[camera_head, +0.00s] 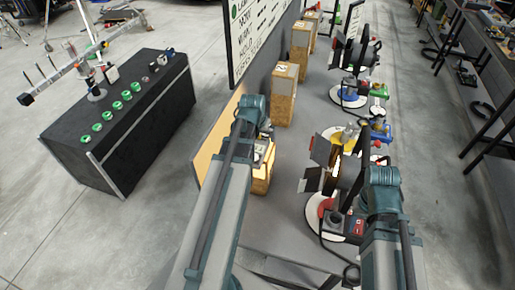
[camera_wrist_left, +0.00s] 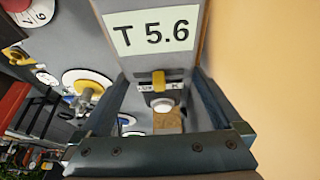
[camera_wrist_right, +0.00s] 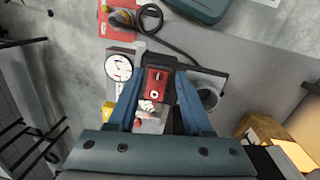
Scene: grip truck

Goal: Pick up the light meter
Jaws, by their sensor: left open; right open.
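In the left wrist view a small grey device with a yellow part and a white dome, apparently the light meter (camera_wrist_left: 160,102), lies between the spread fingers of my left gripper (camera_wrist_left: 162,78). I cannot tell whether they touch it. A pale "T 5.6" label (camera_wrist_left: 150,31) is just beyond it. In the head view the left gripper is largely hidden by its arm, by a wooden block (camera_head: 263,180). My right gripper (camera_wrist_right: 157,72) is open, with a red-fronted device (camera_wrist_right: 157,84) between its fingers; contact is unclear.
A round white dial (camera_wrist_right: 118,67) and a black cable (camera_wrist_right: 152,22) are close to my right gripper. A lamp with flaps (camera_head: 322,165) stands between my arms. More wooden blocks (camera_head: 284,95) line the sign board (camera_head: 255,35). A black case (camera_head: 120,120) stands left.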

